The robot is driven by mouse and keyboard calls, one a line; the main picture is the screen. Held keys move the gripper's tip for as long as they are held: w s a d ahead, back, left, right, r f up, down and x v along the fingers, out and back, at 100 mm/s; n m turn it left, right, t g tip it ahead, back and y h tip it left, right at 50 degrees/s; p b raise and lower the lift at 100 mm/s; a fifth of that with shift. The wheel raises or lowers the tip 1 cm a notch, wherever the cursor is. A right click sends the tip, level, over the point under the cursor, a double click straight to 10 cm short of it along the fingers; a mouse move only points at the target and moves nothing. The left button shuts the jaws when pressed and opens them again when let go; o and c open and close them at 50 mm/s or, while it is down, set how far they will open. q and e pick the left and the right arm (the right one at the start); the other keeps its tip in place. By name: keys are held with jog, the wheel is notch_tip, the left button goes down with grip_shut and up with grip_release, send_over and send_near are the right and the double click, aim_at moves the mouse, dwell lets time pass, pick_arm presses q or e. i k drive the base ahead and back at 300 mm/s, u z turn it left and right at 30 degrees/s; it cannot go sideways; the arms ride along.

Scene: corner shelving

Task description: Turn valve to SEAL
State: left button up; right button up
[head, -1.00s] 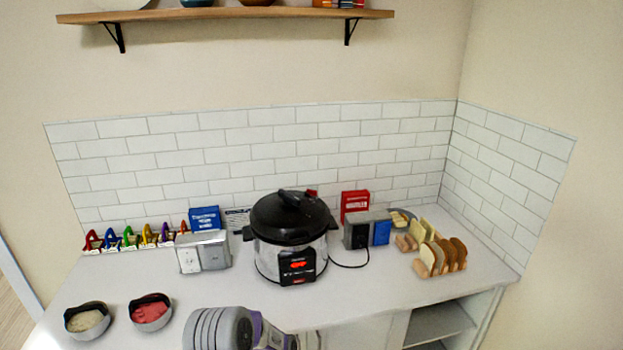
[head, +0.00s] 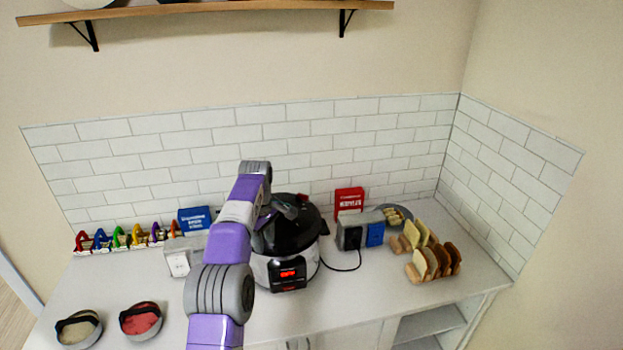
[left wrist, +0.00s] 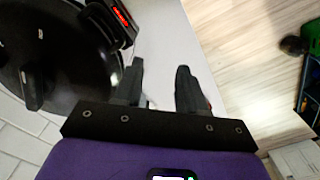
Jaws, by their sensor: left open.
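The pressure cooker (head: 290,240) stands on the counter, black lid on, its front panel (head: 288,273) lit red. A small red part (head: 303,198) shows at the lid's back right; I cannot tell if it is the valve or read its setting. My left gripper (head: 289,208) is over the lid, partly hidden by my arm. In the left wrist view the gripper (left wrist: 160,70) is open and empty, its fingers beside the lid's edge in the picture. The lid (left wrist: 65,55) with its dark handle (left wrist: 32,88) is at the left there. My right gripper is not in view.
Two bowls (head: 141,320) are at front left. A shelf (head: 210,8) hangs above.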

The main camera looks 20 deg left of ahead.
aim_at(300, 197)
jog(key=i, duration=1.1)
